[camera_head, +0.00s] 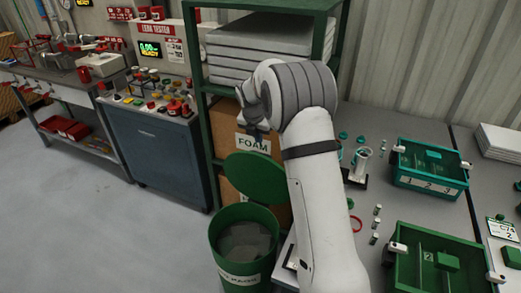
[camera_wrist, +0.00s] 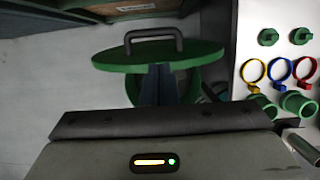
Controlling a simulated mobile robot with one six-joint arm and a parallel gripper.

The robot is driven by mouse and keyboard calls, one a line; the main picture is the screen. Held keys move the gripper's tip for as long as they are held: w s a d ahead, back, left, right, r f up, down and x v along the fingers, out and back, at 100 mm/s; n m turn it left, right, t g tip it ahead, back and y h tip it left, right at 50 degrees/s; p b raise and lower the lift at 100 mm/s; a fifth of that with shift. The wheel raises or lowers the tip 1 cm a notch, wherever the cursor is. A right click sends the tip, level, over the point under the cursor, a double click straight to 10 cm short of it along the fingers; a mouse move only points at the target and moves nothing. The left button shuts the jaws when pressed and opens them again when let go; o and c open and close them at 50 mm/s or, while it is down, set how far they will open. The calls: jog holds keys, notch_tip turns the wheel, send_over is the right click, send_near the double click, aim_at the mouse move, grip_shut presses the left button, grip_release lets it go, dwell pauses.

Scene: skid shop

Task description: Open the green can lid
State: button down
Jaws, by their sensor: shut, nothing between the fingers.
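The green can (camera_head: 243,268) stands on the floor beside the workbench, its mouth uncovered and grey pieces visible inside. Its round green lid (camera_head: 256,178) is raised and tilted up at the back of the can. In the wrist view the lid (camera_wrist: 110,57) shows with its dark handle (camera_wrist: 154,35) standing up from it, and part of the can below. My gripper (camera_head: 258,138) is above the lid, in front of the foam box. Its dark fingers (camera_wrist: 158,86) are shut and empty, overlapping the lid in the wrist view; I cannot tell whether they touch it.
A green shelf rack (camera_head: 201,90) with a foam-labelled box (camera_head: 228,110) stands behind the can. The workbench (camera_head: 386,140) at right holds a teal crate (camera_head: 428,188), a green crate (camera_head: 420,282) and small parts. A blue-grey cabinet (camera_head: 155,155) is at left. The floor at left is clear.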

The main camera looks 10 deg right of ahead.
jog(key=p+x, duration=0.1)
jog(key=x, duration=0.9)
